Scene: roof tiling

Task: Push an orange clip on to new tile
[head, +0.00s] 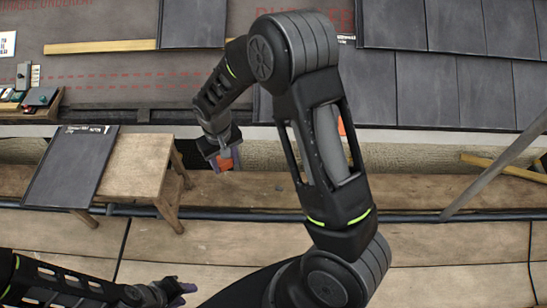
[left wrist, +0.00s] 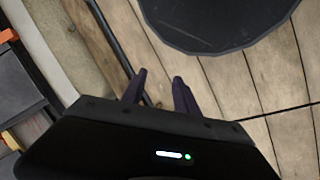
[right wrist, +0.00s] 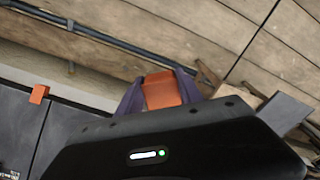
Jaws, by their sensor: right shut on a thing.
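My right gripper (head: 226,160) hangs over the plank in front of the eave, shut on an orange clip (head: 227,164). The clip shows between the fingers in the right wrist view (right wrist: 162,90). A second orange clip (right wrist: 39,94) sits on the edge of the dark tiles there. A bit of orange (head: 341,127) shows behind my right arm at the eave, partly hidden. Dark tiles (head: 400,85) cover the roof's right side; which tile is new I cannot tell. My left gripper (head: 180,291) is low at the left, with its fingers (left wrist: 160,80) apart and empty.
Another tile (head: 192,22) lies by a batten (head: 100,47) on the underlay. A tray (head: 40,115) of small items sits at the left. A grey pole (head: 490,180) slants at the right.

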